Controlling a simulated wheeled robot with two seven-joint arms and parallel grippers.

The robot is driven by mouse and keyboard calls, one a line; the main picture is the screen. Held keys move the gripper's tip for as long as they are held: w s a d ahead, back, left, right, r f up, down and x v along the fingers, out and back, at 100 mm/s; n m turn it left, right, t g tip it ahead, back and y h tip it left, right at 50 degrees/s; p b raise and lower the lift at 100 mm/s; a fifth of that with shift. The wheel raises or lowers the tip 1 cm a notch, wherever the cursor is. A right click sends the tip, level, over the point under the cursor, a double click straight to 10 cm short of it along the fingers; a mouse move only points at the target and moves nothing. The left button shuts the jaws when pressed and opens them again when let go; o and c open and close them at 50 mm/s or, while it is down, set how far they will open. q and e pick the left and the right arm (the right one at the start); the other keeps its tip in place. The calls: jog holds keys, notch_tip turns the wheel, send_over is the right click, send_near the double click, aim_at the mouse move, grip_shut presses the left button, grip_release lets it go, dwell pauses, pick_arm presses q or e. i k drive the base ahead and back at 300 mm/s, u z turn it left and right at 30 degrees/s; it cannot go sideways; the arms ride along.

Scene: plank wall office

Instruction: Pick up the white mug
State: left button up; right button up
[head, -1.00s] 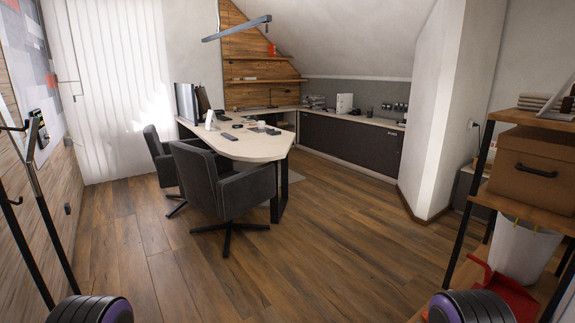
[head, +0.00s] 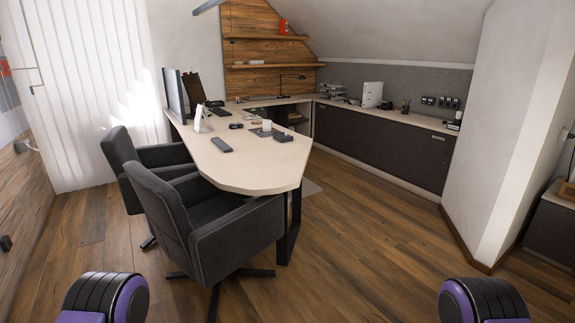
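The white mug (head: 267,126) stands upright on the light desk (head: 250,172), towards its far right part, beside a small dark item. It is small in the head view and well ahead of me. Only purple and black rounded parts of my two arms show at the bottom left and bottom right of the view. Neither gripper is in view.
Two dark grey armchairs, the nearer one (head: 205,225) and the farther one (head: 155,155), stand along the desk's left side. A dark low cabinet (head: 380,150) runs along the back right. Wood floor (head: 370,260) is free right of the desk.

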aim_at(267, 125)
jog(key=i, duration=1.55)
jog(key=z, duration=0.9)
jog(key=i, duration=5.6)
jog(key=u, duration=1.15)
